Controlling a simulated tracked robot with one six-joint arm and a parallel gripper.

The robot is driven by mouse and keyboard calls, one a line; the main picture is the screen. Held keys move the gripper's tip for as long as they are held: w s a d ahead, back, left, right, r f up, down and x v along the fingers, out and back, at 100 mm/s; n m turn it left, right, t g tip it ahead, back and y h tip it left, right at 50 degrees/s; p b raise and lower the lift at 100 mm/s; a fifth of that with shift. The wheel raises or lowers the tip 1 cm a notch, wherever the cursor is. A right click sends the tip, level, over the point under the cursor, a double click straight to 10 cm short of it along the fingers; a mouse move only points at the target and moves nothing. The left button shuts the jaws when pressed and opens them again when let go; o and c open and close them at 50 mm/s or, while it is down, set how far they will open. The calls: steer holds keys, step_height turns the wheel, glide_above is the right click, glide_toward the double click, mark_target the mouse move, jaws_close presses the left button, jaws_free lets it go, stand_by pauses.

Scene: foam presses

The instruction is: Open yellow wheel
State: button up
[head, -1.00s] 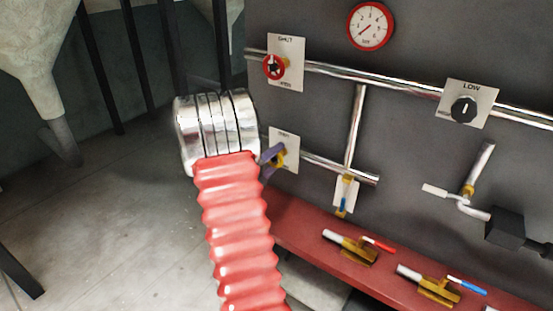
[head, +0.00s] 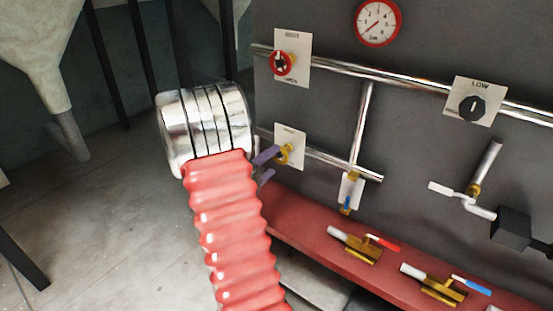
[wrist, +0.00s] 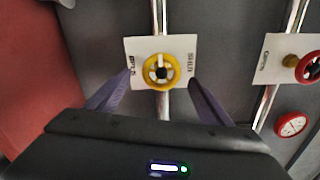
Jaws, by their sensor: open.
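The yellow wheel (wrist: 161,72) sits on a white labelled plate (wrist: 179,46) on the lower chrome pipe. In the wrist view it lies ahead of and between my two purple fingers. In the head view the yellow wheel (head: 285,154) is partly hidden by a finger. My gripper (wrist: 159,88) is open and empty, its fingertips on either side of the wheel. In the head view my gripper (head: 266,166) reaches in from the left; I cannot tell whether it touches the wheel.
A red wheel (head: 282,64) is on the upper pipe (head: 345,72), below a red gauge (head: 377,23). A black knob (head: 471,108) is to the right. A small blue-handled valve (head: 348,196) hangs below the lower pipe. Brass valves (head: 355,245) lie on the red shelf (head: 300,226).

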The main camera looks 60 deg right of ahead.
steer(key=w+a, duration=0.1)
steer(key=a, duration=0.6)
steer(key=shift+a, duration=0.4)
steer(key=shift+w, duration=0.1)
